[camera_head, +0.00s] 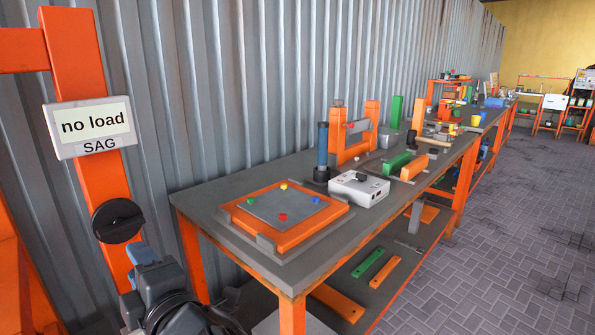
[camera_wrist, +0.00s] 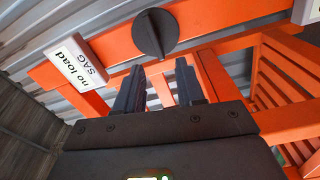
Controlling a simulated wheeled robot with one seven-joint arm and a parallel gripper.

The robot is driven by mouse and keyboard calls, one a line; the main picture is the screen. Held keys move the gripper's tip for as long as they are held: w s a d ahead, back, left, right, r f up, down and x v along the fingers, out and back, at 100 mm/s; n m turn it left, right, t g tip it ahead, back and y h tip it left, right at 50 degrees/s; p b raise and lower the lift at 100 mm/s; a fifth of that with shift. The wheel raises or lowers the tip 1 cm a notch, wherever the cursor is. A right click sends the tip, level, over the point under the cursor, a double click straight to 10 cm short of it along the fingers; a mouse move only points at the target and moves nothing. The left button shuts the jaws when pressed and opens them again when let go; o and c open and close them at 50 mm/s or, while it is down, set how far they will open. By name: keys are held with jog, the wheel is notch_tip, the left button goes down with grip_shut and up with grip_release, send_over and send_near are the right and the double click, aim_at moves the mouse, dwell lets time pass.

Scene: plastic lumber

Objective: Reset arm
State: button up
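My gripper (camera_wrist: 157,80) is open, with its two dark fingers apart and nothing between them in the wrist view. Beyond the fingertips is a round black knob (camera_wrist: 154,33) on an orange frame (camera_wrist: 215,45). A white sign (camera_wrist: 78,65) reading "no load" and "SAG" is left of the knob. In the head view my dark arm end (camera_head: 160,290) is at the lower left, below the knob (camera_head: 117,220) on the orange post (camera_head: 88,70). The sign (camera_head: 90,127) is on that post above the knob. I cannot tell how far the fingertips are from the knob.
A grey workbench (camera_head: 200,197) runs along a corrugated wall. It carries an orange-framed plate (camera_head: 290,235) with coloured buttons, a white box (camera_head: 358,188), a dark cylinder (camera_head: 322,150) and several coloured blocks. A lower shelf holds bars (camera_head: 384,272). The paved floor (camera_head: 500,210) at right is clear.

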jog(key=s+d+f+m+t+h, duration=0.2)
jog(key=s+d+f+m+h, duration=0.15)
jog(key=s+d+m, duration=0.45)
jog(key=s+d+f+m+t+h, duration=0.1)
jog(key=s+d+f+m+h, duration=0.1)
jog(key=s+d+f+m, duration=0.6)
jog(key=s+d+f+m+t+h, duration=0.1)
jog(key=s+d+m+t+h, duration=0.2)
jog(key=d, duration=0.8)
jog(key=s+d+r+m+g+h, duration=0.1)
jog(key=s+d+m+h, duration=0.1)
jog(key=s+d, duration=0.8)
jog(key=s+d+r+m+g+h+p, duration=0.1)
jog(key=s+d+r+m+g+h, duration=0.1)
jog(key=s+d, duration=0.7)
jog(key=m+h, duration=0.1)
jog(key=m, duration=0.1)
jog(key=shift+s+d+r+m, duration=0.15)
jog(key=shift+s+d+m, duration=0.25)
jog(key=shift+a, duration=0.1)
